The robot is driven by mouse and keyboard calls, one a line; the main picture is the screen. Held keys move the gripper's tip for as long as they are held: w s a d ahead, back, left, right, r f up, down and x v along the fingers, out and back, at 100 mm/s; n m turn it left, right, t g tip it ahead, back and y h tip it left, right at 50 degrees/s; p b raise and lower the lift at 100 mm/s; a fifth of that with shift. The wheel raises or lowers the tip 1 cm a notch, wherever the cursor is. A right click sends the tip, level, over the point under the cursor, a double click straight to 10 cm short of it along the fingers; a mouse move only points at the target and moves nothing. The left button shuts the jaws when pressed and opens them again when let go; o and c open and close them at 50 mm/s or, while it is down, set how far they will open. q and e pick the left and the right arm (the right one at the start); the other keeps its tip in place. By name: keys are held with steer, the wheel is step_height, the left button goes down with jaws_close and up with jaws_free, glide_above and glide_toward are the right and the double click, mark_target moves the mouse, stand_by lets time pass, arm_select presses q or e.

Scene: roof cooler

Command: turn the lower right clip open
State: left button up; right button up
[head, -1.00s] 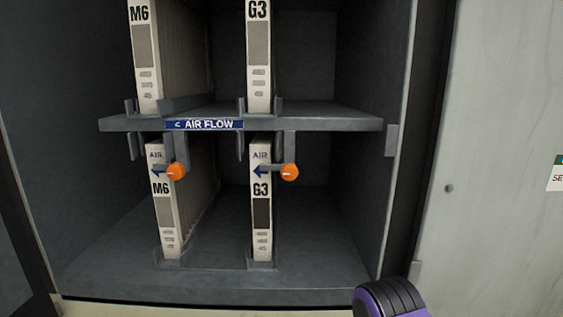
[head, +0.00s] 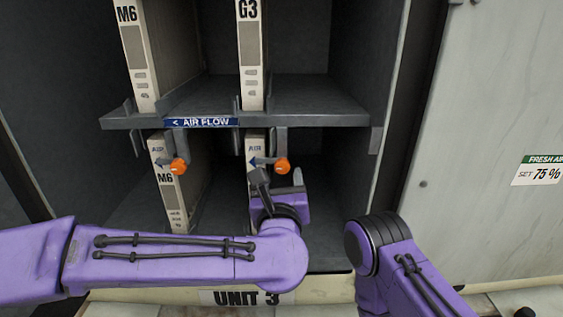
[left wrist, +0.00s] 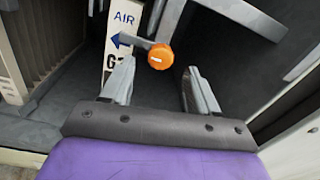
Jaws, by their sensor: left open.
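The lower right clip has a round orange knob (head: 282,166) on a grey arm, just under the shelf's front edge. Its arm reaches left across the front of the lower G3 filter (head: 254,150). In the left wrist view the orange knob (left wrist: 160,56) shows just beyond the fingertips, roughly between them. My left gripper (head: 278,180) is open and empty, just below the knob; its fingers show apart in the left wrist view (left wrist: 154,70). It hides the lower part of that filter in the head view. My right arm shows at the lower right, its gripper out of frame.
The lower left clip's orange knob (head: 179,166) is in front of the M6 filter (head: 172,190). The shelf (head: 320,115) with its AIR FLOW label lies above. The cabinet's side wall (head: 390,100) stands to the right.

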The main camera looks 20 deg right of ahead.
mark_target(282, 168)
arm_select(q)
steer(key=p+x, duration=0.1)
steer(key=x, duration=0.2)
steer(key=shift+r, duration=0.15)
steer(key=shift+w+d, duration=0.2)
steer(key=shift+w, duration=0.2)
steer(key=c, duration=1)
steer(key=shift+c, duration=0.2)
arm_select(e)
steer(key=shift+r, duration=0.9)
